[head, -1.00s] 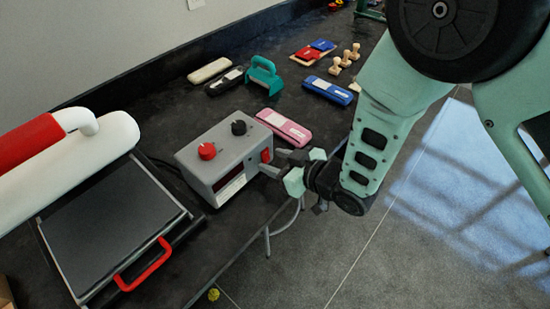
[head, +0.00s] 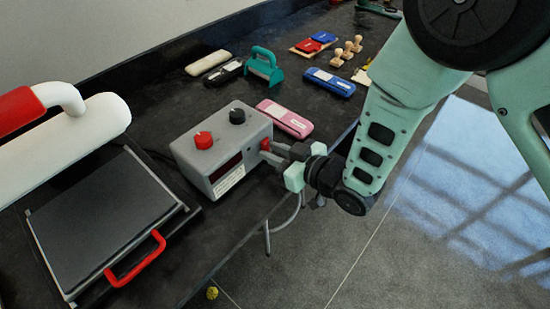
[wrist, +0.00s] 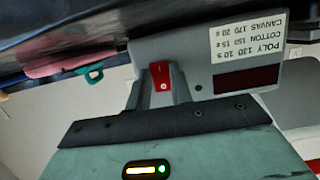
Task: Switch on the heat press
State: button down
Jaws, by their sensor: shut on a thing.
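The heat press (head: 102,222) stands at the left of the dark bench, with a dark plate, a red front handle and a white arm. Its grey control box (head: 190,172) sits beside it, with a red knob, a black knob, a dark red display and a paper label. A red switch (head: 265,144) is on the box's right end; it also shows in the wrist view (wrist: 160,72), between my fingers. My gripper (head: 269,152) is at that end of the box, its fingers closed around the switch. The display (wrist: 247,78) looks dark, with no digits visible.
A pink case (head: 285,118) lies just behind the box. A teal-handled tool (head: 264,66), a blue case (head: 329,82), several wooden stamps and ink pads lie farther back. The bench edge runs beneath my gripper, with open floor (head: 330,245) to the right.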

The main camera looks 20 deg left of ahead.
jog(key=shift+f+y+b, duration=0.4)
jog(key=shift+f+b, duration=0.05)
jog(key=shift+b, duration=0.55)
jog(key=shift+r+t+b, duration=0.15)
jog(key=shift+t+b, duration=0.15)
jog(key=shift+b, duration=0.05)
jog(key=shift+r, duration=0.1)
jog(key=c, duration=1.2)
grip_release()
jog(key=shift+c, duration=0.2)
jog(key=shift+d, duration=0.1)
